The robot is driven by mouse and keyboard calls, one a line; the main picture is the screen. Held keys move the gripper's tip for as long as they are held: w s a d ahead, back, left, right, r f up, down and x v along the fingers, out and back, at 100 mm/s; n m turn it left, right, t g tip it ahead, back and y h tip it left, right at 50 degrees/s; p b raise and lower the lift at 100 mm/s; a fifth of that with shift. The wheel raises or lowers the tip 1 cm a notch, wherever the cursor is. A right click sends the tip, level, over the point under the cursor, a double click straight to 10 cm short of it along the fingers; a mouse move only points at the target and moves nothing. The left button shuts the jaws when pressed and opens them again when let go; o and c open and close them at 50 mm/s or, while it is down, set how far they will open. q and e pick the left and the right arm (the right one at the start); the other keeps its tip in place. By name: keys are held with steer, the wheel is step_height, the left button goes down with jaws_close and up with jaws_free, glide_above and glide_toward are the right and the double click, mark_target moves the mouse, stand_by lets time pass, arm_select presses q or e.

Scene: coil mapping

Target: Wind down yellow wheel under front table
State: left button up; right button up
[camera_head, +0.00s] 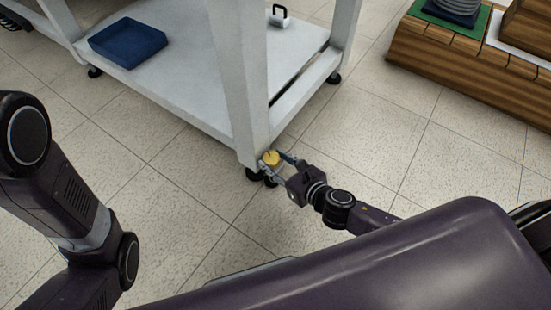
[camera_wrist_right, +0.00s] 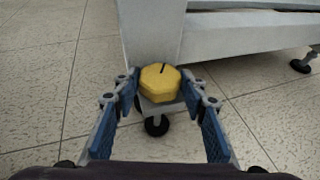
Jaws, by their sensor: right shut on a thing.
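The yellow wheel (camera_head: 271,158) sits low at the near corner leg of the white table (camera_head: 243,90). In the right wrist view the yellow wheel (camera_wrist_right: 159,82) is a faceted knob with a dark mark on top, just above a black caster (camera_wrist_right: 157,125). My right gripper (camera_head: 273,160) is at the wheel, with its blue-padded fingers on either side. In the right wrist view the right gripper (camera_wrist_right: 165,92) is shut on the wheel, its fingertips at the wheel's left and right sides. My left arm shows at the left of the head view, but its gripper is out of view.
A blue tray (camera_head: 128,42) and a black-handled object (camera_head: 279,15) are on the table's lower shelf. A wooden unit (camera_head: 470,60) with a green mat and a grey coil stands at the upper right. Tiled floor around the table leg is clear.

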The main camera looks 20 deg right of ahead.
steer(key=o, duration=1.2)
steer(key=shift+c, duration=0.2)
steer(key=v, duration=1.2)
steer(key=shift+a, duration=0.1)
